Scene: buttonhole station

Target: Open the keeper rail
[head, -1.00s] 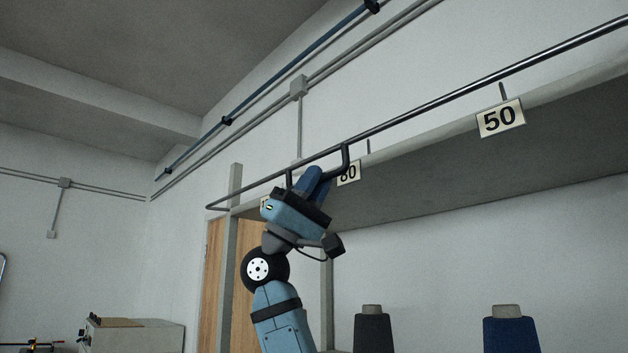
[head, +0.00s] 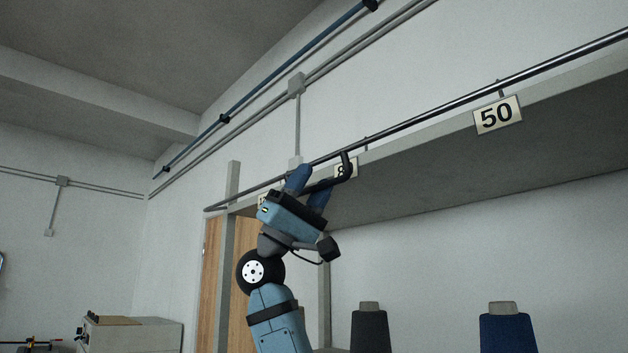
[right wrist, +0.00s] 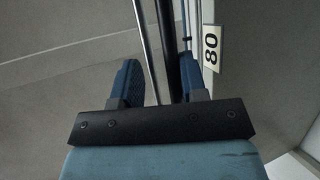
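The keeper rail (head: 430,114) is a long dark metal bar running diagonally along the front of a grey shelf in the head view. A black handle (head: 348,162) hangs from it near the 80 label. My right gripper (head: 312,186) is raised to the handle, its two blue fingers apart with the handle's bar between them. In the right wrist view a bright bar and a dark bar (right wrist: 166,35) pass between the open fingers (right wrist: 160,82). Contact with the fingers is unclear. My left gripper is not in view.
A grey post (head: 229,255) stands left of my right arm. Dark and blue spools (head: 508,330) stand below the shelf.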

